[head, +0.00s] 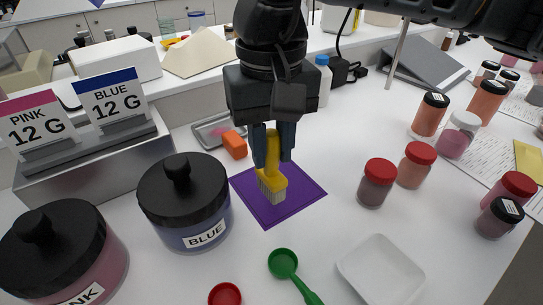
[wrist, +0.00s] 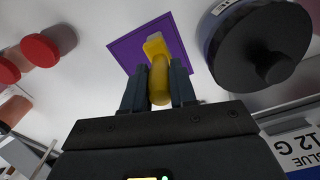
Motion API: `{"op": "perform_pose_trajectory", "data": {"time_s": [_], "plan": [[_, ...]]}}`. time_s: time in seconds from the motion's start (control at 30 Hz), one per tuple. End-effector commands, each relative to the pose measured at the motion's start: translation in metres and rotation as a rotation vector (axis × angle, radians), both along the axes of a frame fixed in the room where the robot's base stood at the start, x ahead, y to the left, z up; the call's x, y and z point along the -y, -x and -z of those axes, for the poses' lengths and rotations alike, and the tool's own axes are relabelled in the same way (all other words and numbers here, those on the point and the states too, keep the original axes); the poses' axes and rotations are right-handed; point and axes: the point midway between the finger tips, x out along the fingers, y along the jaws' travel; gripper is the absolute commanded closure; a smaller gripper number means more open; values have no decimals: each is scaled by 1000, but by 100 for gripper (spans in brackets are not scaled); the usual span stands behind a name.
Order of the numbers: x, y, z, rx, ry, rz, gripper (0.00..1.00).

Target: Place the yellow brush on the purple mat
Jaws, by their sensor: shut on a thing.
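The yellow brush (head: 271,178) is upright in my gripper (head: 273,160), with its pale bristles pointing down. My gripper is shut on the brush handle. In the head view the brush is in front of the purple mat (head: 296,199); whether the bristles touch the mat I cannot tell. In the wrist view the brush (wrist: 158,75) is between the two fingers (wrist: 159,90), and the purple mat (wrist: 128,50) lies beyond it. The brush and fingers hide part of the mat.
The BLUE jar (head: 186,205) stands close left of the mat. An orange block (head: 234,144) and a metal tray (head: 213,130) lie behind. Red-lidded jars (head: 377,183) stand to the right. A green scoop (head: 284,264) and white dish (head: 381,270) are in front.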

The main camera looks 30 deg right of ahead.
Motion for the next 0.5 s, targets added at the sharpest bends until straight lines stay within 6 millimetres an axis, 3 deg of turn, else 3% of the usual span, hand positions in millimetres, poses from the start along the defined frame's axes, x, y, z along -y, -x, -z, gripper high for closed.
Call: {"op": "perform_pose_trajectory", "data": {"time_s": [0.2,0.5], "plan": [[0,1,26,-2,-1,-1,100],[0,1,29,0,-1,-1,100]]}}
